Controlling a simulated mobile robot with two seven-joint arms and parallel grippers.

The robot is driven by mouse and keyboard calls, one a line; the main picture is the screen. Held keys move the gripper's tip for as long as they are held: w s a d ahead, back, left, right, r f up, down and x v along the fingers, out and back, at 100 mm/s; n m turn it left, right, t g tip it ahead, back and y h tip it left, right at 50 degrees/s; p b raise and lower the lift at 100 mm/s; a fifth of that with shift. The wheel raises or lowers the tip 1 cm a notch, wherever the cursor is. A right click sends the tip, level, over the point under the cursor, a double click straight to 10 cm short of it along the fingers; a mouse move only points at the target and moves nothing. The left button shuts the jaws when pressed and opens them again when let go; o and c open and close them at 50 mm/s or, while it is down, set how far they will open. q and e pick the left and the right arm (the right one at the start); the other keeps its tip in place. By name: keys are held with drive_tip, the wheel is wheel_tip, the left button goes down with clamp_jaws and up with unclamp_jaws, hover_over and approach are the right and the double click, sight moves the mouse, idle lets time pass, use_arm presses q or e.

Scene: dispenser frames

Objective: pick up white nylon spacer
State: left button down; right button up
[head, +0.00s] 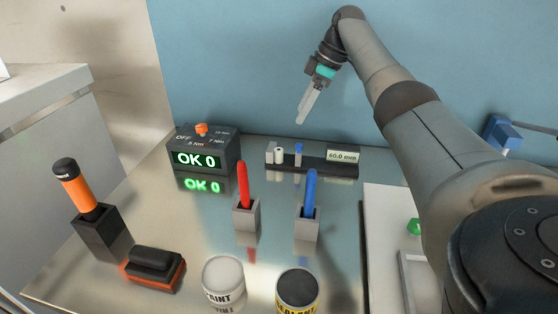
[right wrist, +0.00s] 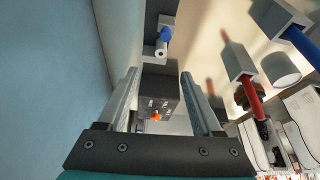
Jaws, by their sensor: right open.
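The white nylon spacer (head: 279,155) stands upright at the left part of a dark rack (head: 318,167) at the back of the table. A blue piece (head: 298,153) stands just right of it. My right gripper (head: 301,120) is above and behind the rack, open and empty, apart from the spacer. In the right wrist view the spacer (right wrist: 161,50) shows end-on beyond the open fingertips (right wrist: 160,73), near the blue piece (right wrist: 165,35). My left gripper is not in view.
A display box (head: 204,153) reading "OK 0" stands left of the rack. Red (head: 243,185) and blue (head: 310,190) tools in holders stand in front. Two cans (head: 223,280), a black-orange block (head: 153,268) and an orange-handled tool (head: 77,190) are nearer. A blue wall is behind.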

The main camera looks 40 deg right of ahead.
drive_tip(key=b, duration=0.2)
hover_over(284, 162)
drive_tip(key=d, duration=0.1)
drive_tip(key=f, duration=0.8)
drive_tip(key=shift+s+f, duration=0.15)
drive_tip(key=shift+s, duration=0.2)
drive_tip(key=shift+f, duration=0.55)
drive_tip(key=b+x, duration=0.1)
drive_tip(key=x, duration=0.2)
drive_tip(key=shift+f, duration=0.4)
drive_tip(key=shift+w+a+f, duration=0.1)
drive_tip(key=shift+a+f, duration=0.05)
drive_tip(key=shift+f, duration=0.1)
drive_tip(key=c, duration=1)
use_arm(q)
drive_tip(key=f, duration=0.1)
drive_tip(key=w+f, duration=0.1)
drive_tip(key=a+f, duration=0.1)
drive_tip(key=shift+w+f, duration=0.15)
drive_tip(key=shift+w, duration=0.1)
use_arm(e)
clamp_jaws()
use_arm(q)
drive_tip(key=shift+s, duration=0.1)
